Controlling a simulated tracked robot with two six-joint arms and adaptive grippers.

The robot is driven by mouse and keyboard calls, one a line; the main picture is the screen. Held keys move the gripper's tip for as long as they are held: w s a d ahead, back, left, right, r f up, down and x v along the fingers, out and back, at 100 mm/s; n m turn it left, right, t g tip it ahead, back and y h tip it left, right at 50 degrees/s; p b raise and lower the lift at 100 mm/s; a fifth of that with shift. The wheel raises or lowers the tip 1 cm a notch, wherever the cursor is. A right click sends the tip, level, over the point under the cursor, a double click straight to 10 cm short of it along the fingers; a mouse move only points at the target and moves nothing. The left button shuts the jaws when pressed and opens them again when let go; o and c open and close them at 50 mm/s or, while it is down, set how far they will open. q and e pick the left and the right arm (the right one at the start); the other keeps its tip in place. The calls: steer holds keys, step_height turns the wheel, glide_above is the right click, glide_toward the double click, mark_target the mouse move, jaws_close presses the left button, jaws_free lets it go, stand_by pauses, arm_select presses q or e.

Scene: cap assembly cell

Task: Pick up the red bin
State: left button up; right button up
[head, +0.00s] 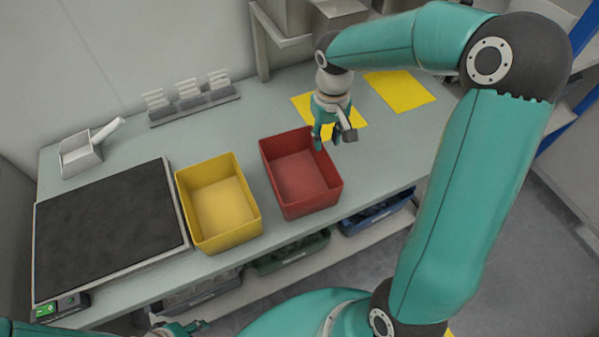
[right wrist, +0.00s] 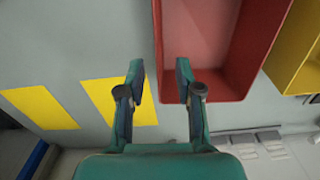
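The red bin (head: 312,204) stands on the grey table, open at the top and empty. It also shows in the right wrist view (right wrist: 240,50). My right gripper (head: 326,138) is over the bin's far right edge, pointing down. In the right wrist view my right gripper (right wrist: 160,68) is open, with one finger over the bin's side and the other outside it. The bin's wall appears between the fingers; I cannot tell whether they touch it. My left gripper (head: 188,327) shows only partly at the bottom edge of the head view.
An empty yellow bin (head: 222,241) stands close to the left of the red bin. Left of it is a dark-topped scale (head: 105,230). Two yellow sheets (head: 399,90) lie on the table at the right. A small rack (head: 193,100) stands behind. Blue and green bins sit below the table.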

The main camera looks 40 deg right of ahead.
mark_target(326, 162)
step_height(326, 162, down, 4)
steer(key=shift+f, duration=0.15)
steer(key=shift+s+d+f+p, duration=0.1)
steer(key=shift+f+p, duration=0.1)
steer(key=shift+f, duration=1.15)
steer(key=shift+s+f+p, duration=0.1)
steer(key=shift+f+p, duration=0.1)
steer(key=shift+f, duration=1.1)
steer(key=shift+c, duration=0.4)
jaws_close()
